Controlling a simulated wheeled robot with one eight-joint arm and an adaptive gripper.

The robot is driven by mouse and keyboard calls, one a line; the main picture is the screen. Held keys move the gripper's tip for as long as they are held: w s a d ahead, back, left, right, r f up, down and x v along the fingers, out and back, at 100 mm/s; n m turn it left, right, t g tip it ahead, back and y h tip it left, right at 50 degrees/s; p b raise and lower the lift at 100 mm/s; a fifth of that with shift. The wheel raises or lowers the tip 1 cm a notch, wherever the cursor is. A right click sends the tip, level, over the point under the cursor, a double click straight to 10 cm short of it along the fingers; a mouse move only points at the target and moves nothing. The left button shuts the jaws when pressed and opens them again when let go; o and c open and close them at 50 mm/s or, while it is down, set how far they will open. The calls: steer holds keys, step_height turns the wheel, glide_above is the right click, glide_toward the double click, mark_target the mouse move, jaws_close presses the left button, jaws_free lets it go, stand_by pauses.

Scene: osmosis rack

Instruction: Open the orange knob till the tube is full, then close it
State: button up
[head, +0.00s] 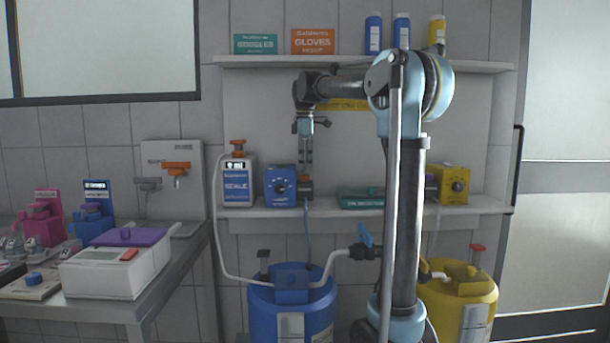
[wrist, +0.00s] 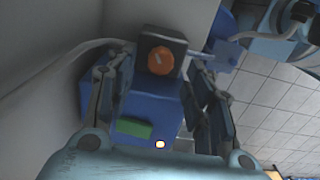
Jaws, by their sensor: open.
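A round orange knob (wrist: 160,61) sits on a dark block at the end of a blue box in the wrist view. My gripper (wrist: 160,80) is open, with one finger on each side of the blue box and knob, and nothing is visibly held. In the head view my gripper (head: 306,162) points down above the dark block (head: 305,187) beside the blue dial box (head: 280,186) on the lower shelf; the knob is not clear there. A thin blue tube (head: 308,222) hangs below that block. A pale hose shows in the wrist view (wrist: 50,72). Its filling cannot be told.
A yellow box (head: 454,185) stands right on the shelf. Blue (head: 265,303) and yellow (head: 482,292) barrels stand below. A wall tap (head: 176,168) and crowded bench are left.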

mark_target(305, 178)
steer(key=shift+f, duration=1.95)
steer(key=shift+c, duration=0.3)
